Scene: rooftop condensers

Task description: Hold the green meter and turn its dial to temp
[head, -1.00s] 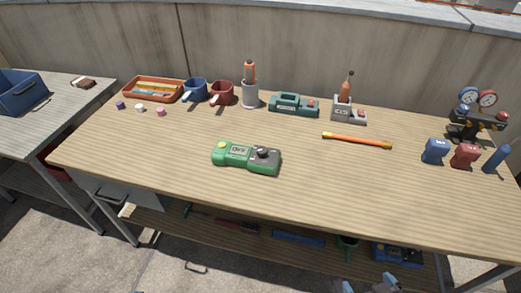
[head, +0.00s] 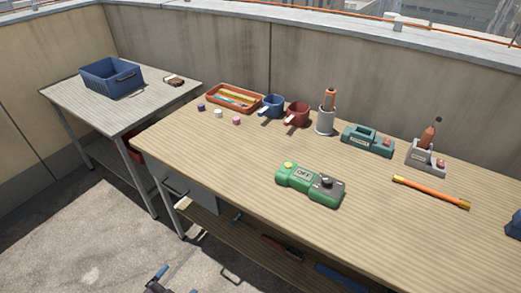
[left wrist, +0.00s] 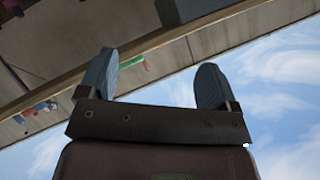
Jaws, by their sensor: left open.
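The green meter (head: 296,184) lies on the wooden workbench (head: 235,165), near its front edge in the head view. Its display (head: 304,174) reads OFF. A dark dial (head: 326,182) sits on the grey right part of its face, and a yellow button (head: 288,165) is at its left end. My left gripper (head: 158,277) shows at the bottom of the head view, low in front of the bench and well apart from the meter. In the left wrist view its two fingers (left wrist: 155,78) are spread with nothing between them. My right gripper is not in view.
Behind the meter stand an orange tray (head: 235,97), blue mug (head: 271,106), red mug (head: 297,115), grey holder (head: 324,121), teal device (head: 368,141) and grey stand (head: 424,158). An orange rod (head: 430,192) lies right. A side table (head: 120,110) holds a blue bin (head: 111,77).

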